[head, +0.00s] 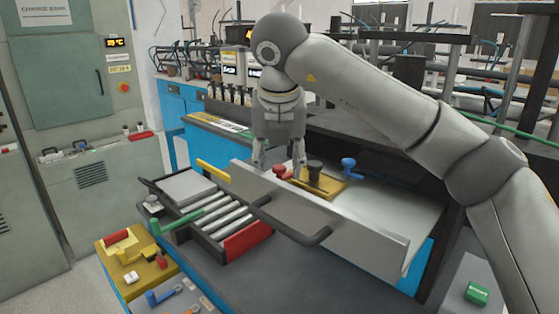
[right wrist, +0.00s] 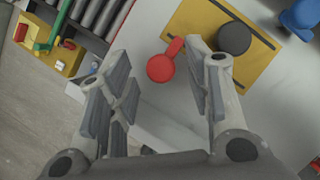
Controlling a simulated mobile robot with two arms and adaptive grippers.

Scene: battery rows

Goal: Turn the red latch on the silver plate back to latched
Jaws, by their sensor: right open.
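The red latch (head: 283,172) is on the silver plate (head: 395,207), behind the plate's raised grey front panel. In the right wrist view the red latch (right wrist: 162,68) has a round end and a short arm pointing up and right, toward a yellow plate (right wrist: 195,20). My right gripper (head: 278,170) points down over the latch, fingers spread. In the right wrist view the latch shows between the open fingers (right wrist: 157,52), nearer the right one; I cannot tell whether they touch. My left gripper is out of view.
A black knob (head: 314,169) on the yellow plate (head: 330,184) and a blue knob (head: 348,164) stand right of the latch. A dark handle (head: 290,228) sticks out from the front panel. A tray with rollers (head: 200,222) lies to the left.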

